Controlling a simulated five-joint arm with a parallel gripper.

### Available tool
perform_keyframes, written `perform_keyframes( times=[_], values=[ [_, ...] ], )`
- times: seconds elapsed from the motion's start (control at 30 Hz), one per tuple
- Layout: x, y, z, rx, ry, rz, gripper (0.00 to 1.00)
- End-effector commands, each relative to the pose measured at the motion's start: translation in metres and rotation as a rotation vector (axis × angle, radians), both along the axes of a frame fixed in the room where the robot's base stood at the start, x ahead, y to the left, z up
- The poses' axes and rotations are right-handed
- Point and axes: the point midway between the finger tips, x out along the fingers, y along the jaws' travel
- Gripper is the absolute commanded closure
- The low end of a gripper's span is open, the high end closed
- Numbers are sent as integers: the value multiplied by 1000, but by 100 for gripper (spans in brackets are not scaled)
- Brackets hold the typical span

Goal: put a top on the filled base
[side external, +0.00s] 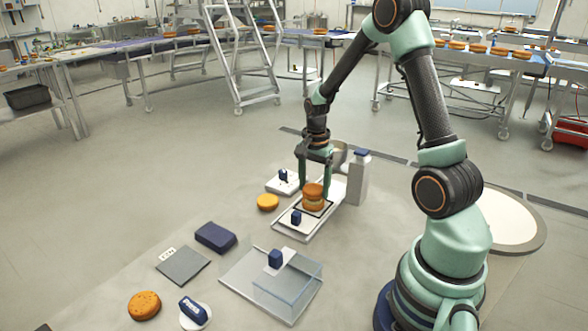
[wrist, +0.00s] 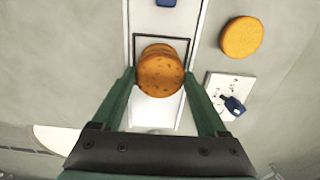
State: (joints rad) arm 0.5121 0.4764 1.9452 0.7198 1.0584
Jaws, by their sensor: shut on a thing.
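My gripper (side external: 315,188) points down over a white tray board (side external: 290,229) and is shut on an orange-brown round top (side external: 313,188). In the wrist view the top (wrist: 160,76) sits between the two green fingertips. The filled base (side external: 313,206) is directly below it, inside a dark square outline on the board, with a paler layer showing between the two rounds. The top looks roughly centred over the base. I cannot tell whether it rests on the filling or hangs just above it. In the wrist view the top hides most of the base.
A loose orange round (side external: 267,202) lies left of the board, and a speckled round (side external: 144,306) lies at front left. A clear box (side external: 287,283), a dark blue block (side external: 215,238) and a grey plate (side external: 183,265) lie nearer.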

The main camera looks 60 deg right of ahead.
Motion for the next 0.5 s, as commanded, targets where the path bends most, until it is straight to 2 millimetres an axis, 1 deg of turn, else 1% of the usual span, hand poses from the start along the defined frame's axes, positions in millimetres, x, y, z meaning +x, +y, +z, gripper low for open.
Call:
perform_keyframes(
  times=[0.5],
  values=[
    [0, 0, -6, 1, 1, 0, 49]
  ],
)
